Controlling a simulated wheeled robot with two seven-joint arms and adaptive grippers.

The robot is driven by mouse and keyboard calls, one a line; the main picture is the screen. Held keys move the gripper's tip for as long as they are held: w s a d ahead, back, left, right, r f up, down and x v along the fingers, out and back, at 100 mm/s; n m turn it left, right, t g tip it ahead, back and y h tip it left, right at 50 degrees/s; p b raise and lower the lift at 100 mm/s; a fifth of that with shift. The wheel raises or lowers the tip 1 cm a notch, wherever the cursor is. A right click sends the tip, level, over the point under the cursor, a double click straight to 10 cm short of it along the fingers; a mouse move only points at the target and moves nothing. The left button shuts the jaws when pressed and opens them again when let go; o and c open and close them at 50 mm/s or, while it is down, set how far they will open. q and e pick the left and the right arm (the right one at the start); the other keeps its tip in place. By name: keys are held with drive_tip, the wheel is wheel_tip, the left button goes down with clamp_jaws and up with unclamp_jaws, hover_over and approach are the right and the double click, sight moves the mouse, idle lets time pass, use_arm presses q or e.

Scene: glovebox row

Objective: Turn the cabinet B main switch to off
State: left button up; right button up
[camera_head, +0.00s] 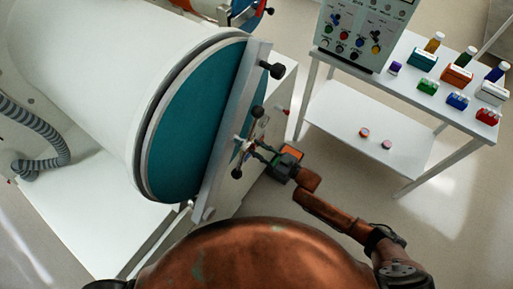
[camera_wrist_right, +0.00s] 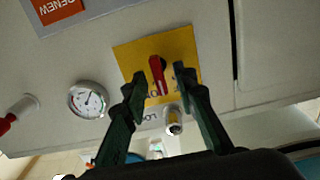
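The main switch (camera_wrist_right: 157,75) is a red handle on a yellow plate (camera_wrist_right: 189,44), seen in the right wrist view. The handle stands nearly upright in that picture. Lettering on the plate is partly hidden, and I cannot read the switch position. My right gripper (camera_wrist_right: 160,78) is open, with one dark finger on each side of the handle; I cannot tell whether they touch it. In the head view my right gripper (camera_head: 259,150) is at the front of the white cabinet (camera_head: 224,199), where the switch is hard to make out. My left gripper is not in view.
A pressure gauge (camera_wrist_right: 88,99) and a small brass-and-white fitting (camera_wrist_right: 174,121) are close to the plate. A teal round door (camera_head: 190,130) with a bar and black knobs is beside the arm. A white table (camera_head: 405,75) with bottles and boxes stands at the right.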

drive_tip(key=shift+c, duration=0.7)
clamp_jaws()
drive_tip(key=shift+a+f+n, duration=0.1)
drive_tip(key=shift+n, duration=2.8)
drive_tip(key=shift+s, duration=0.1)
